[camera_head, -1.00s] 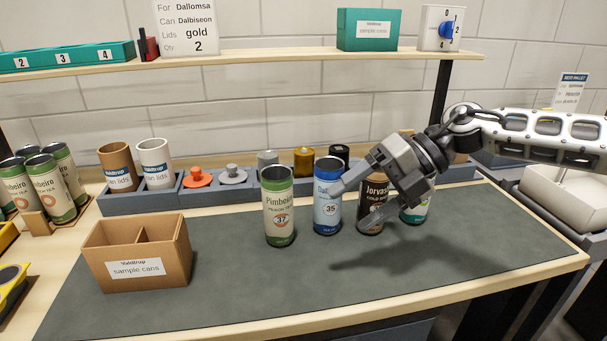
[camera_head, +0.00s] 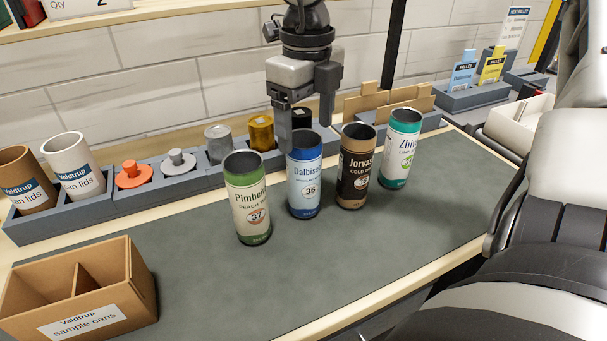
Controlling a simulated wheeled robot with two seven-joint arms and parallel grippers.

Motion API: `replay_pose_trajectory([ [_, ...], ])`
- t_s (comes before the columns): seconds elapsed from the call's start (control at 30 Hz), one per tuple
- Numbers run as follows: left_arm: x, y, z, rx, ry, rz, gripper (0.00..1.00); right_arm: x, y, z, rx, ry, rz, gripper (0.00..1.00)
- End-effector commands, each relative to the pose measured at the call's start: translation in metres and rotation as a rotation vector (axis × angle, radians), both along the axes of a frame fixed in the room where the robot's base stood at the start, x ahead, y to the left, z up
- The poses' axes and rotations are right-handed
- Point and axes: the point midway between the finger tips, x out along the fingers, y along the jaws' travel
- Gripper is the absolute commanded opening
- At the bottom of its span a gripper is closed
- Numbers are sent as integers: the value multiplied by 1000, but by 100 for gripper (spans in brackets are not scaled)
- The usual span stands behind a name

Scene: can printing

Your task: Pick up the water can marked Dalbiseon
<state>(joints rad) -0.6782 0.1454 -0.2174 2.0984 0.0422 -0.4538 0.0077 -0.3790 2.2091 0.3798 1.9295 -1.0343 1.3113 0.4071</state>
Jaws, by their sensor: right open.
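The blue and white Dalbiseon can (camera_head: 304,182), marked 35, stands upright on the grey mat. My right gripper (camera_head: 305,124) points down at its rim, open and empty. One finger is by the left side of the rim, the other over the right side. Whether either finger touches the can, I cannot tell. The green and cream Pimbeiro can (camera_head: 248,205), marked 37, stands to the left. The dark brown Jorvas can (camera_head: 354,172) stands close on the right, and the teal and white Zhiv can (camera_head: 400,153) is beyond it. My left gripper is out of view.
A cardboard sample cans box (camera_head: 103,317) stands at the front left. A card rack (camera_head: 474,96) is at the back right. The front of the mat (camera_head: 330,265) is clear.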

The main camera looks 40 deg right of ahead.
Motion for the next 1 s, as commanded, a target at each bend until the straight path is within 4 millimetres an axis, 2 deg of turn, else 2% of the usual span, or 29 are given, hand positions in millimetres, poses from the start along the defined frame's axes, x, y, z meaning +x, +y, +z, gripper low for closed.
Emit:
replay_pose_trajectory([
  [0.27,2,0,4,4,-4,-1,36,-2,2,-21,1,4,2,77],
  [0.53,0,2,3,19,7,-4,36,-5,8,-59,2,3,0,77],
  [0.83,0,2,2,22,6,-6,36,-4,7,-65,1,-1,0,77],
  [0.87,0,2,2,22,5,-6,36,-4,7,-65,1,-1,0,72],
  [1.0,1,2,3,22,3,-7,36,-4,7,-65,1,0,0,33],
])
